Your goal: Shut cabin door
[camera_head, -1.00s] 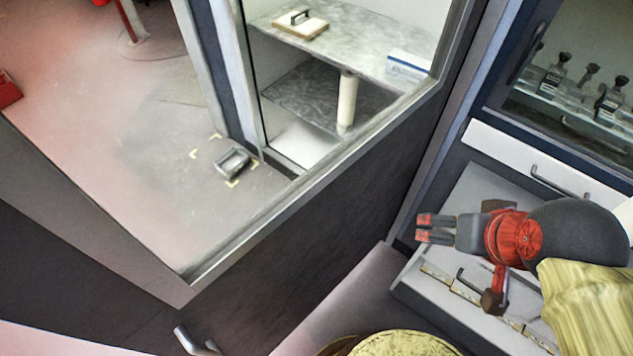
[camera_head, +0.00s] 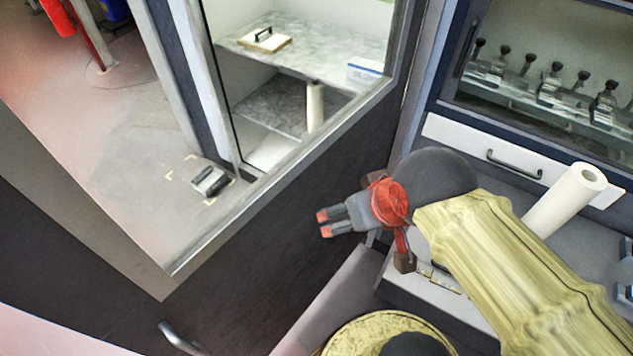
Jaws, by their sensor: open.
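The cabin door (camera_head: 262,243) stands open at an angle across the middle of the view. It has a dark lower panel and a window with a pale metal frame. A bent metal handle (camera_head: 180,339) shows on it at the bottom left. My gripper (camera_head: 322,224) is open and empty, with red fingertips pointing left. In the picture it overlaps the dark panel, to the upper right of the handle. I cannot tell whether it touches the panel.
A cabinet (camera_head: 545,75) with glass bottles is at the upper right, above a drawer with a dark handle (camera_head: 514,165). A white paper roll (camera_head: 567,205) stands at right.

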